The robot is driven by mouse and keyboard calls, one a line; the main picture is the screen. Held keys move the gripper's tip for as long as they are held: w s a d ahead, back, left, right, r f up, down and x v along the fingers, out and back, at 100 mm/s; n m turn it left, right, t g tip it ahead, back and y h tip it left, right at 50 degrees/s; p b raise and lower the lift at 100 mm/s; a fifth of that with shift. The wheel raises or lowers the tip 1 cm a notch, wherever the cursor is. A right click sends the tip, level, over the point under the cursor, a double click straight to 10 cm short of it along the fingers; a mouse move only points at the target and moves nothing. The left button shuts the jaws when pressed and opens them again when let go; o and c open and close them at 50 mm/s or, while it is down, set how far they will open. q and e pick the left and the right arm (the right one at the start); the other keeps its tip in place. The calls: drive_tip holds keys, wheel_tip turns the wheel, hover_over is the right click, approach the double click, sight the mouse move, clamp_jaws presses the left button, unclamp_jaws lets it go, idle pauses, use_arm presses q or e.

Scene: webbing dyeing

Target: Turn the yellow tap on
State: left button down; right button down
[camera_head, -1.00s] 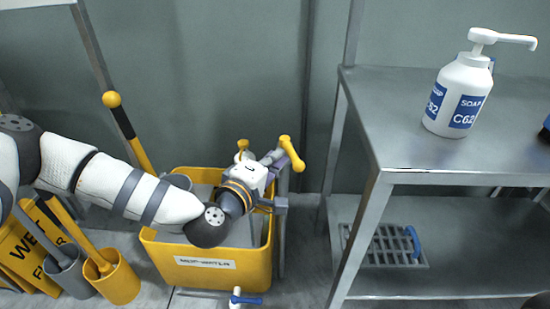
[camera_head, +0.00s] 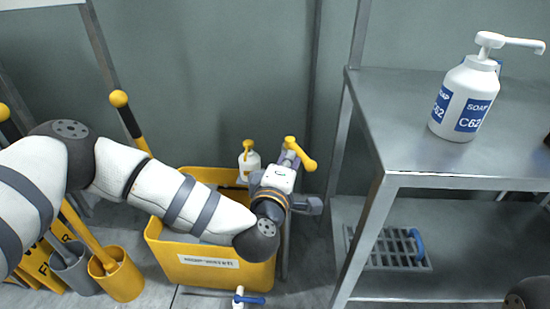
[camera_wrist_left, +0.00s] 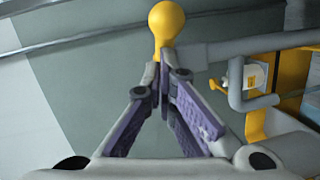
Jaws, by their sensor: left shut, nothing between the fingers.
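The yellow tap handle (camera_head: 299,153) is a lever with rounded ends, at the right of the yellow mop-water tub (camera_head: 212,272). In the left wrist view the round end of the yellow handle (camera_wrist_left: 166,22) is just beyond my fingertips. My left gripper (camera_head: 293,162) is close to the handle, its fingers partly hidden by the wrist in the head view. The purple-padded fingers of the left gripper (camera_wrist_left: 165,72) meet at the tips, with nothing between them. I cannot tell whether the tips touch the handle. My right gripper is not in view.
A metal shelf (camera_head: 420,180) stands right, with a soap bottle (camera_head: 464,98) on top and a grate (camera_head: 385,250) below. A white pump bottle (camera_head: 249,160) stands behind the tub. A blue-handled tap (camera_head: 247,299) is in front. Brush holders (camera_head: 117,277) stand left.

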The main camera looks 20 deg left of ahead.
sight(308, 161)
use_arm(q)
drive_tip(key=d+n+y, duration=0.2)
drive_tip(key=y, duration=0.1)
drive_tip(key=shift+w+d+r, duration=0.1)
drive_tip(key=shift+w, duration=0.15)
drive_tip(key=shift+w+d+p, duration=0.3)
drive_tip(key=shift+w+d, duration=0.25)
drive_tip(key=shift+d, duration=0.2)
drive_tip(key=w+d+n+g+y+b, duration=0.1)
drive_tip(key=y, duration=0.1)
drive_tip(key=w+d+n+y+b, duration=0.1)
drive_tip(key=n+y, duration=0.1)
drive_tip(key=shift+w+d+g+b, duration=0.1)
drive_tip(key=shift+w+g+b, duration=0.2)
drive_tip(key=shift+w+g, duration=0.1)
